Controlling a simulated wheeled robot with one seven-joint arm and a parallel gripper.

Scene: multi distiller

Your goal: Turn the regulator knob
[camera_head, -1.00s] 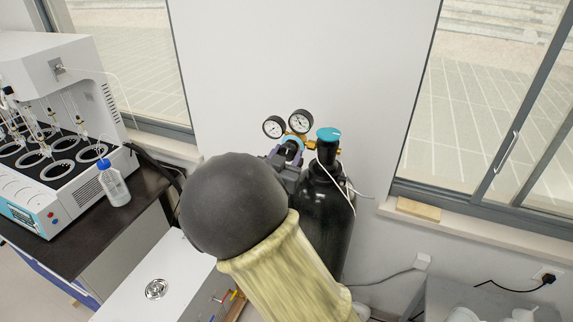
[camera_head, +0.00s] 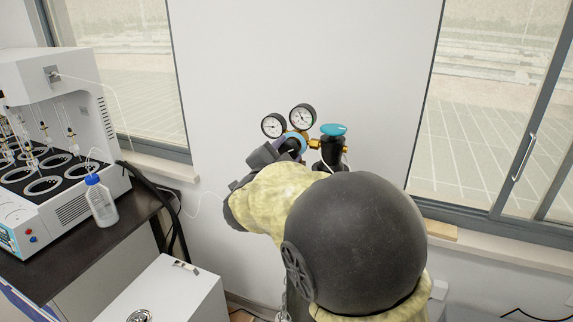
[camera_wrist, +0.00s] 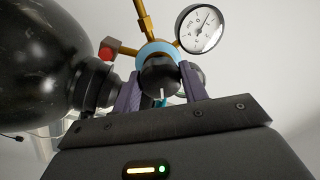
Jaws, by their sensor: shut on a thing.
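The regulator (camera_head: 298,136) has a light-blue ring, brass fittings and two round gauges (camera_head: 273,126), one of which also shows in the wrist view (camera_wrist: 200,30). Its black knob (camera_wrist: 160,74), with a white mark, faces my gripper. My gripper (camera_wrist: 160,86) has its purple-grey fingers on either side of the knob and is shut on it. In the head view my gripper (camera_head: 277,152) reaches the regulator from the lower left and hides part of the knob. The teal valve handle (camera_head: 333,130) sits to the right, on the black gas cylinder (camera_wrist: 45,60), mostly hidden by my arm.
A white multi-station distiller (camera_head: 50,130) and a clear bottle with a blue cap (camera_head: 100,200) stand on the dark bench at left. A white box (camera_head: 165,290) is at lower left. The wall behind the regulator is bare, with windows on both sides.

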